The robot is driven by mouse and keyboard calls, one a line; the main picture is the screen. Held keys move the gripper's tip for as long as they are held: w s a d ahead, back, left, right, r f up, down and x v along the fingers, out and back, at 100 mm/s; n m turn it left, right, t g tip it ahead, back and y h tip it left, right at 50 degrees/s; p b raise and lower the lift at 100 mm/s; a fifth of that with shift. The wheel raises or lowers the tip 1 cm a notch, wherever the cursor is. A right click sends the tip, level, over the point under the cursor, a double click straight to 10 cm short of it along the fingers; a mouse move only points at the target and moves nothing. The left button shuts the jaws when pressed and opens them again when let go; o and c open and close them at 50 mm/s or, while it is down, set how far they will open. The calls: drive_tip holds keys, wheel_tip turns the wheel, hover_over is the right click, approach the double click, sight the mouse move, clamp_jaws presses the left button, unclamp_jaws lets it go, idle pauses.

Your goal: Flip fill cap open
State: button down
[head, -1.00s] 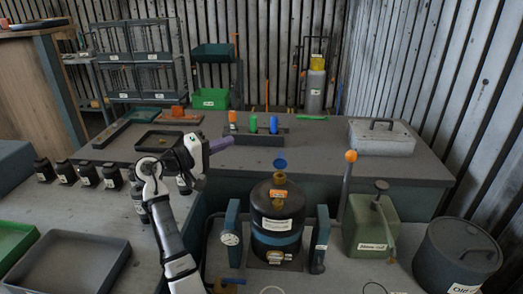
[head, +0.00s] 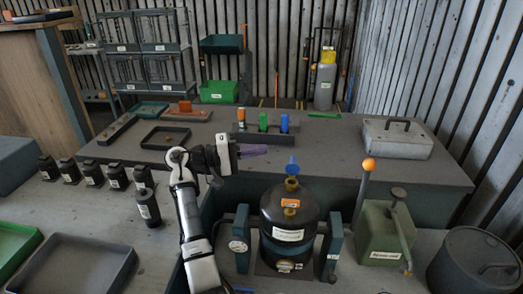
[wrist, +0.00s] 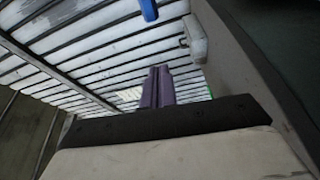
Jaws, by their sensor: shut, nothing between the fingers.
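The black vessel (head: 288,222) stands at the front middle, with a brass neck (head: 291,184) on top. A blue cap (head: 291,165) shows just above this neck in the head view and looks raised; its hinge is too small to make out. My gripper (head: 265,150) is to the left of the cap and slightly higher in the picture, its purple fingers shut, empty and pointing right. The fingers (wrist: 157,87) also show in the wrist view. A blue piece (wrist: 149,9) is at the top there; I cannot tell whether it is the cap.
A green box (head: 386,235) with an orange-knobbed lever (head: 368,165) stands right of the vessel. A dark drum (head: 474,262) is at far right. Behind, the bench (head: 340,150) holds green and blue upright pieces and a grey case (head: 397,138). Several black bottles stand left.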

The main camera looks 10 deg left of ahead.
sight(293, 165)
drive_tip(key=s+d+p, duration=0.1)
drive_tip(key=d+p, duration=0.4)
drive_tip(key=d, duration=0.2)
drive_tip(key=shift+s+d, duration=0.2)
drive_tip(key=shift+s, duration=0.05)
drive_tip(key=shift+w+f+b, duration=0.1)
drive_tip(key=shift+f+b, duration=0.1)
drive_tip(key=shift+b, duration=0.1)
